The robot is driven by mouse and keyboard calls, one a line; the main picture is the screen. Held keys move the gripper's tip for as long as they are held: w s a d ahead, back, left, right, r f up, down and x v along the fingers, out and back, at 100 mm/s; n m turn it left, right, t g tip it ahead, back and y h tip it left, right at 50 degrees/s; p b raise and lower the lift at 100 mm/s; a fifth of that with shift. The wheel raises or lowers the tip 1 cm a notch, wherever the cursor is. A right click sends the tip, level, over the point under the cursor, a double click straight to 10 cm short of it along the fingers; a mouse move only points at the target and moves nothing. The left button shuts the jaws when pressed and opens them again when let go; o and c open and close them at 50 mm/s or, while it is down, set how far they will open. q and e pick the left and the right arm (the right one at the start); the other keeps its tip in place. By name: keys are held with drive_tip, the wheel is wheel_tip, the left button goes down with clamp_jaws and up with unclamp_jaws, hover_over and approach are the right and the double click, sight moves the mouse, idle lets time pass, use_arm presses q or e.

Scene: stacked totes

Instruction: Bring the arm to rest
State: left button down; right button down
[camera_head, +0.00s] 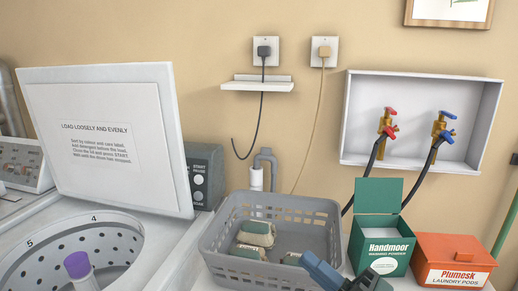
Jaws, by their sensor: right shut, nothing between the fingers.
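My right gripper (310,260) comes in at the bottom edge, with its blue-grey fingers pointing up and left. It is shut and empty, in front of the right part of the grey basket (322,210). I cannot tell whether it touches the basket. Most of my right arm is below the picture. My left gripper is not in view.
The basket holds a few grey-green and beige packs (257,233). Right of it stand an open green Handmoor box (382,245) and an orange Plumesk box (452,260). At left is an open washer with a raised lid (105,165).

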drive_tip(key=s+d+f+m+t+h, duration=0.1)
drive_tip(key=d+f+m+h, duration=0.2)
drive_tip(key=f+m+h, duration=0.5)
drive_tip(key=s+d+f+m+t+h, duration=0.15)
drive_tip(key=f+m+h, duration=0.35)
drive_tip(key=f+m, duration=0.6)
use_arm(q)
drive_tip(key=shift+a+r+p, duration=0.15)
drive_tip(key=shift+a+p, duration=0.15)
drive_tip(key=shift+p, duration=0.3)
use_arm(e)
drive_tip(key=s+f+m+g+h, duration=0.1)
drive_tip(key=s+f+m+g, duration=0.5)
drive_tip(key=s+f, duration=0.4)
drive_tip(key=shift+d+f+h, duration=0.3)
drive_tip(key=shift+f, duration=0.3)
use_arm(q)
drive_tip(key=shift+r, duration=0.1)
use_arm(e)
drive_tip(key=shift+w, duration=0.1)
